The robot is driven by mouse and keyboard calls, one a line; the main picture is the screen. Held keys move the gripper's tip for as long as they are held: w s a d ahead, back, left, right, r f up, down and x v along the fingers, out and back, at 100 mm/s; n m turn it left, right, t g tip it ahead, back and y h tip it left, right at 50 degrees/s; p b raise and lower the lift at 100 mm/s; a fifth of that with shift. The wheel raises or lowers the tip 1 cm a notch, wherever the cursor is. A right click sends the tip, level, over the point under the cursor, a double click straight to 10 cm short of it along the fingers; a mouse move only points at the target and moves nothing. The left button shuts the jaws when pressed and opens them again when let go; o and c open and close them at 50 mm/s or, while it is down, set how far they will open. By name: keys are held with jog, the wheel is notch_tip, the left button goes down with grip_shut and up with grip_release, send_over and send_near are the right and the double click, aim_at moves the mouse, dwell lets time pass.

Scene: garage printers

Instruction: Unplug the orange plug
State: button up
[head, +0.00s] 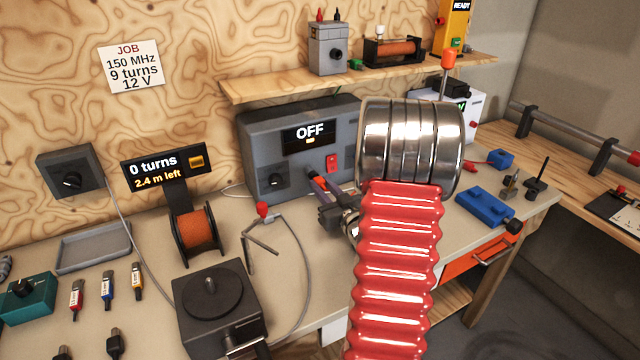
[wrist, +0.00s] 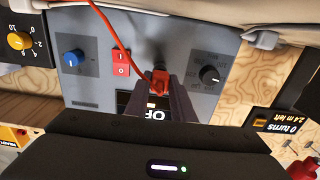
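The orange plug (wrist: 160,80) is at the front panel of the grey box (head: 252,148), whose display reads OFF. A thin red-orange wire runs from the plug towards the upper left in the wrist view. My gripper (wrist: 159,91) has one dark finger on each side of the plug. I cannot tell whether the fingers press on it or stand slightly apart. In the head view my gripper (head: 317,183) is close to the box front, below the display, and largely hides the plug. How deep the plug sits in the panel is hidden.
The red switch (wrist: 121,62), blue knob (wrist: 73,57) and black knob (wrist: 209,75) share the panel. A wire spool (head: 197,229) and black winder (head: 215,310) stand to the left. A blue block (head: 485,206) lies to the right. A shelf (head: 275,86) overhangs the box.

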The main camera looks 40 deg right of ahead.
aim_at(326, 190)
grip_shut()
jog(key=shift+s, duration=0.3)
jog(key=shift+s+a, duration=0.25)
jog(key=shift+s, duration=0.45)
jog(key=shift+s+a, duration=0.15)
jog(key=shift+s, duration=0.15)
jog(key=shift+s, duration=0.35)
jog(key=shift+s+a, duration=0.15)
jog(key=shift+s, duration=0.15)
jog(key=shift+s+a, duration=0.15)
jog(key=shift+s, duration=0.2)
jog(key=shift+s, duration=0.25)
